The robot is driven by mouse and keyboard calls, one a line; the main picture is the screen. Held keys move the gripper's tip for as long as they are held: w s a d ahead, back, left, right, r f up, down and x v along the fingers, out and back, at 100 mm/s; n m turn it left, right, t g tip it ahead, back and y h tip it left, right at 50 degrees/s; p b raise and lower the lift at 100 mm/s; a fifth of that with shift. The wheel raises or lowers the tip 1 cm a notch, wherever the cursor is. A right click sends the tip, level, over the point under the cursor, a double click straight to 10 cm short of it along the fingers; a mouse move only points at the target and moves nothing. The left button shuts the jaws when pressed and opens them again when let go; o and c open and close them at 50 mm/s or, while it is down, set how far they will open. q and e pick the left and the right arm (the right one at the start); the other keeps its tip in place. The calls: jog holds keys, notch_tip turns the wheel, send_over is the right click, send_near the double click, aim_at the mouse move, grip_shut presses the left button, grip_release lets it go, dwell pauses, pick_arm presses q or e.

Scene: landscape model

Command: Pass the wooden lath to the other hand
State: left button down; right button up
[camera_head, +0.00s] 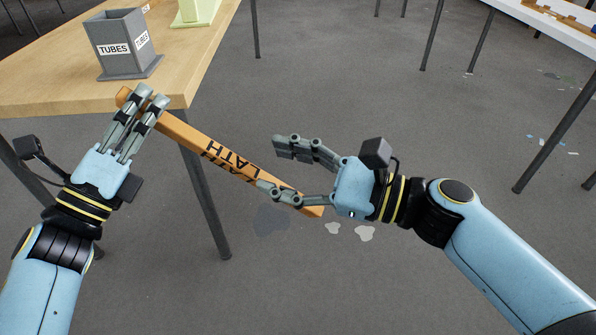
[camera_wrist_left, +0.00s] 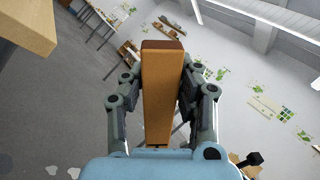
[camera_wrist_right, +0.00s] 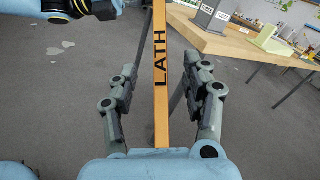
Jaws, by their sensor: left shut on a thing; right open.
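The wooden lath (camera_head: 195,141) is a long orange-brown bar marked "LATH", held in the air and slanting down to the right in the head view. My left gripper (camera_head: 146,98) is shut on it near its upper left end; the left wrist view shows the lath (camera_wrist_left: 161,95) between the fingers. My right gripper (camera_head: 268,165) is open near the lower right end, with one finger overlapping the lath in the head view. In the right wrist view the lath (camera_wrist_right: 160,90) runs upright between the spread fingers (camera_wrist_right: 158,75), with visible gaps on both sides.
A wooden table (camera_head: 50,75) at the upper left carries a grey box labelled "TUBES" (camera_head: 118,45) and a pale green thing (camera_head: 193,12). The table's edge and a leg (camera_head: 203,195) are close to the lath and left gripper.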

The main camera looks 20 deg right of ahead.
aim_at(221, 152)
jog(key=x, duration=0.9)
jog(key=shift+w+a, duration=0.3)
grip_shut()
pick_arm(q)
jog(key=c, duration=0.9)
grip_release()
jog(key=shift+a, duration=0.1)
